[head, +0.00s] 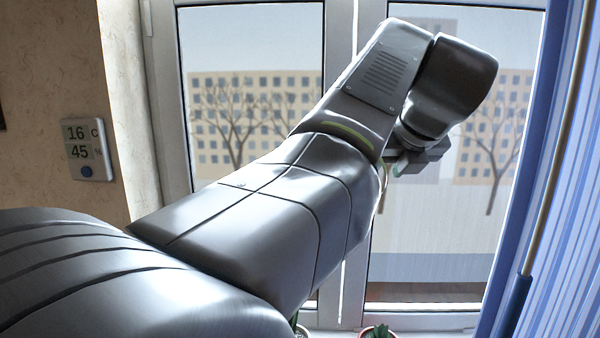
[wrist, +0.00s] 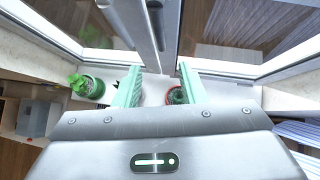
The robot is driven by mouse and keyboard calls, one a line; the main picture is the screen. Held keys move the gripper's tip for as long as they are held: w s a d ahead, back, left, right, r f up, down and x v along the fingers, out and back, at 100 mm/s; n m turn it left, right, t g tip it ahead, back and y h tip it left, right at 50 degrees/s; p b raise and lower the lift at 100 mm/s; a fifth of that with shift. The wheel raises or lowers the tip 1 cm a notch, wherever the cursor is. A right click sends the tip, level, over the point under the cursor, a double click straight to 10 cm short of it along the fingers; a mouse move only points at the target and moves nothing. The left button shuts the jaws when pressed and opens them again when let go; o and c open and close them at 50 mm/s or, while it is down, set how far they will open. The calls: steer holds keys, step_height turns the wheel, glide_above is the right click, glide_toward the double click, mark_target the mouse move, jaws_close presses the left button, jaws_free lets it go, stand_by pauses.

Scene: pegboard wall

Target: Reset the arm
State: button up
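My arm stretches across the head view from the lower left toward the window, with its wrist bent over at the upper right. My gripper (head: 412,160) is mostly hidden behind the wrist in that view. In the wrist view my gripper (wrist: 158,78) shows two green fingers set well apart, with nothing held between them. It points down at the white windowsill (wrist: 154,90), in front of the window frame.
A green-potted plant (wrist: 91,89) stands left of the fingers, and a red pot (wrist: 172,97) shows near the right finger. The window frame (head: 342,60) is close to my arm. A blue curtain (head: 560,200) hangs right; a wall thermostat (head: 87,150) is left.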

steer(key=p+x, duration=0.1)
steer(key=x, duration=1.2)
steer(key=shift+f, duration=0.1)
steer(key=shift+d, duration=0.1)
steer(key=b+v, duration=0.1)
steer(key=v, duration=1.3)
steer(key=p+x, duration=0.1)
steer(key=x, duration=1.2)
steer(key=shift+w+f, duration=0.25)
steer(key=shift+w, duration=0.05)
steer(key=shift+w+f, duration=0.2)
steer(key=shift+f, duration=0.1)
steer(key=shift+s+d+r+n+h+b, duration=0.1)
steer(key=shift+d+n+h+b, duration=0.05)
steer(key=shift+d+h+b, duration=0.15)
steer(key=shift+s+d+r+n+h+b, duration=0.1)
steer(key=shift+d+n+h+b, duration=0.05)
steer(key=shift+h+b, duration=0.25)
